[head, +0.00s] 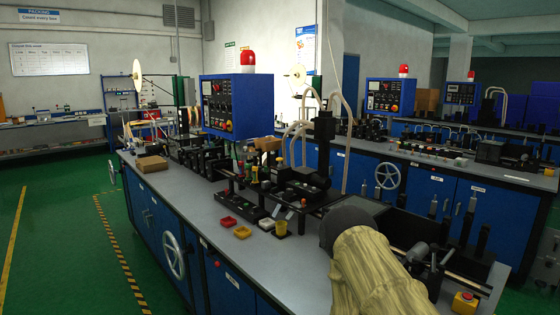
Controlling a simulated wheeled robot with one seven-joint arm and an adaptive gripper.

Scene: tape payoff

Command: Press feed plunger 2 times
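No part is plainly marked as the feed plunger, and I cannot tell which part it is. Several upright rods with pale tops, one of them a tall rod (468,215), stand at the right of the near bench. A dark mechanism with a grey cylinder (417,252) sits at the bench's right front, partly behind my arm. My arm, in a beige sleeve with a dark grey rounded part, rises from the bottom right. My gripper is not seen, so its distance from any part cannot be told.
The long near bench (190,202) carries tape machinery and a blue control box (237,106). A red tray (228,222), a yellow tray (243,232) and a yellow cup (281,229) stand near its front edge. A yellow box with a red button (466,302) is at lower right. Green floor (60,235) is clear at left.

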